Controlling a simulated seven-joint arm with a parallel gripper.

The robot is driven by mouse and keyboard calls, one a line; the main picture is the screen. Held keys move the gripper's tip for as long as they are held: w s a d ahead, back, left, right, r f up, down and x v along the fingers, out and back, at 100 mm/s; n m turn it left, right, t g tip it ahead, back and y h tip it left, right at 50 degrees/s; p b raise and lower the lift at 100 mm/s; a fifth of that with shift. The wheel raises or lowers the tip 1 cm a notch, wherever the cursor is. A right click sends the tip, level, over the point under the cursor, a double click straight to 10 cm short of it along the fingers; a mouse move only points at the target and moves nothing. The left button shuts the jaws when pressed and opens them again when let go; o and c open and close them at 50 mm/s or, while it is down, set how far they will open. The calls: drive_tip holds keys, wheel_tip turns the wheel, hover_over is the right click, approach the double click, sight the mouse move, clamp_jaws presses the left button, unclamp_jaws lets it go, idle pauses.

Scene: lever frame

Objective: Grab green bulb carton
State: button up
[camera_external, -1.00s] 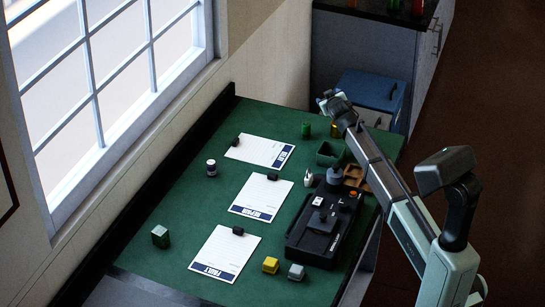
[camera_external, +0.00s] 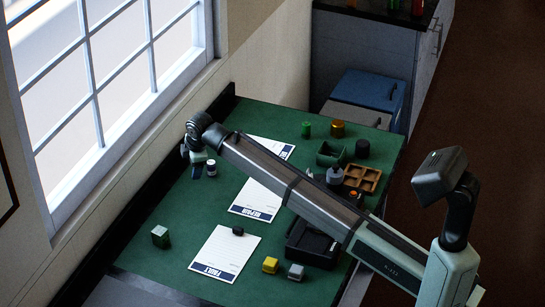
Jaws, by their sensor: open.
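The green bulb carton appears to be the small green box with a pale top (camera_external: 160,236), standing on the near left part of the green table. My gripper (camera_external: 195,172) is open, over the left side of the table, up and right of the carton in the picture and clear of it. Its fingers are small and partly shaded here. Nothing shows between them.
The FAULT sheet (camera_external: 222,255) lies right of the carton. Yellow (camera_external: 270,265) and grey (camera_external: 296,272) blocks are near the front. Bare table surrounds the carton.

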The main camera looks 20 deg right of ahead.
sight(157, 232)
drive_tip(key=s+a+r+n+g, duration=0.2)
drive_tip(key=s+a+n, duration=0.2)
drive_tip(key=s+a, duration=0.45)
drive_tip(key=s+a+r+n+g, duration=0.2)
drive_tip(key=s+a+n, duration=0.2)
drive_tip(key=s+a, duration=0.45)
drive_tip(key=shift+h, duration=0.3)
drive_tip(key=f, duration=0.8)
drive_tip(key=shift+s+f, duration=0.35)
drive_tip(key=shift+s, duration=0.05)
drive_tip(key=shift+w+a+f, duration=0.15)
drive_tip(key=shift+f, duration=2.6)
drive_tip(key=c, duration=1)
